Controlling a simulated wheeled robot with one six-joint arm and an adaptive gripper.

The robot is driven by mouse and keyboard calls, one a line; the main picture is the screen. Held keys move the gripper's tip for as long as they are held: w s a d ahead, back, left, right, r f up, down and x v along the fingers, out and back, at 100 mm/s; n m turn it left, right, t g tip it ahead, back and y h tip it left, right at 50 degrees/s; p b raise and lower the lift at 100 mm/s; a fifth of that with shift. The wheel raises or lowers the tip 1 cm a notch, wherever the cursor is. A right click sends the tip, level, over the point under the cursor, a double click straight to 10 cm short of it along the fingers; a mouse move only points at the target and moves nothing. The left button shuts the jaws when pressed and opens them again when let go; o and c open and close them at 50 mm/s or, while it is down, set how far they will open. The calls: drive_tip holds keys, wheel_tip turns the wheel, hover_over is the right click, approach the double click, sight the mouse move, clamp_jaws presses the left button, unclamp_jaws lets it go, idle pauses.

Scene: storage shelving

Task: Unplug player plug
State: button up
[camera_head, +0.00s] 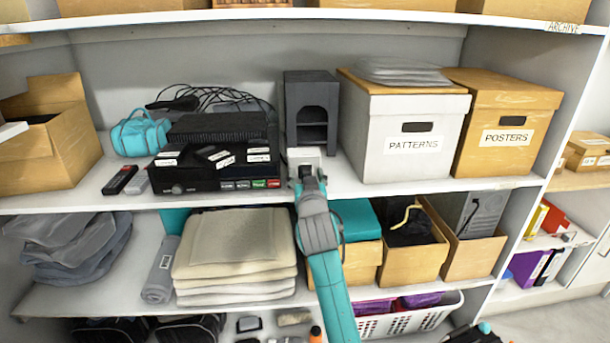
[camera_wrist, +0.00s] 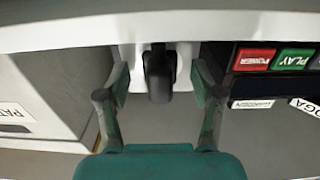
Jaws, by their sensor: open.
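The player (camera_head: 205,178), a black box with coloured buttons, sits on the middle shelf. Its red and green buttons (camera_wrist: 294,60) show at the right of the wrist view, which is upside down. Just right of the player in the head view is a white socket block (camera_head: 304,155); it also shows in the wrist view (camera_wrist: 184,58). A black plug (camera_wrist: 159,75) stands at the socket block, its far end hidden. My gripper (camera_wrist: 160,84) is open, with one finger on each side of the plug and visible gaps. In the head view my arm hides most of the plug.
A dark grey stand (camera_head: 312,95) is behind the socket block. The PATTERNS box (camera_head: 402,160) stands to the right, with the POSTERS box (camera_head: 505,155) beyond it. Black cables (camera_head: 215,95) lie behind the player. The shelf's front edge (camera_wrist: 60,38) runs close to my gripper.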

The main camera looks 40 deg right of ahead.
idle(0.4)
clamp_jaws()
drive_tip(key=shift+s, duration=0.1)
drive_tip(key=shift+v, duration=2.9)
drive_tip(key=shift+a, duration=0.1)
drive_tip(key=s+d, duration=0.5)
drive_tip(key=d, duration=0.3)
drive_tip(key=shift+s, duration=0.2)
idle(0.6)
